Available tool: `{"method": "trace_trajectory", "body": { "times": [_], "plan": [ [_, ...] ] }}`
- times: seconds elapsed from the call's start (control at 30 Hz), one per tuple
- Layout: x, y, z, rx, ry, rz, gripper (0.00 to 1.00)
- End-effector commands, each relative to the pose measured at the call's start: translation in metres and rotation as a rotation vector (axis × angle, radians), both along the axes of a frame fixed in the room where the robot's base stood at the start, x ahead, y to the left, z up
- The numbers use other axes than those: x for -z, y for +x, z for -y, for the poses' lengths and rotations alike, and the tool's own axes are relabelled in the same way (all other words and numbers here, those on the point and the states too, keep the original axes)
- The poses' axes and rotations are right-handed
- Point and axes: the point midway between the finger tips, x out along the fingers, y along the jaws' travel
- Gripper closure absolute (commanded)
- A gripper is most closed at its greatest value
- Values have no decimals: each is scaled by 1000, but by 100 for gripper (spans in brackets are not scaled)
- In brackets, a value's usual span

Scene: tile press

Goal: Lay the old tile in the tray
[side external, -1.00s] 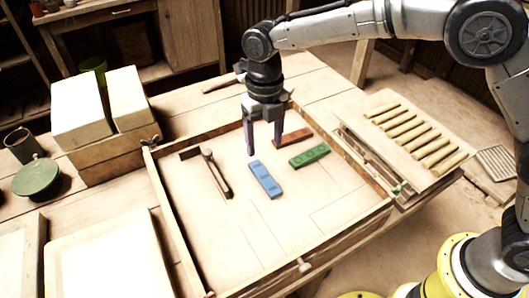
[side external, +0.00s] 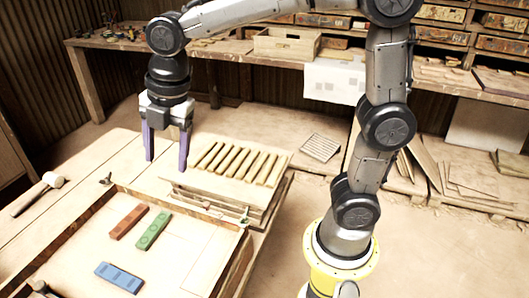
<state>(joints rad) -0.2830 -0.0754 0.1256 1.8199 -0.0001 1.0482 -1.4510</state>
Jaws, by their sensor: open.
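Three flat tiles lie on the floor of a shallow wooden-walled tray (side external: 68,235): a red-brown one (side external: 129,222), a green one (side external: 152,230) beside it, and a blue one (side external: 118,277) nearer the camera. I cannot tell which is the old tile. My gripper (side external: 167,165) points down with its two purple fingers apart and nothing between them. In the picture it appears above the red-brown and green tiles, past the tray's far wall. Its height is hard to judge. The near part of the tray is cut off by the frame.
A board with several wooden strips (side external: 240,163) lies right of the gripper, beyond the tray. A mallet (side external: 45,185) lies at the left on the bench. A grey grid plate (side external: 320,147) lies farther back. Shelves with drawers line the back.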

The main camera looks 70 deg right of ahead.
Motion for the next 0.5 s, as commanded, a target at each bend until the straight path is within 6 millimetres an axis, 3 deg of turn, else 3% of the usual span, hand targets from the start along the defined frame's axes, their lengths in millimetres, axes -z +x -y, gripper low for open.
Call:
{"method": "trace_trajectory", "body": {
  "times": [0.03, 0.2, 0.4, 0.5],
  "plan": [
    [-7, -18, 16, 147, 35, 21, 31],
    [-14, -75, 55, 662, 178, 73, 31],
    [-1, -138, 86, 1218, 375, 126, 31],
    [9, -160, 94, 1421, 458, 141, 31]
  ]
}}
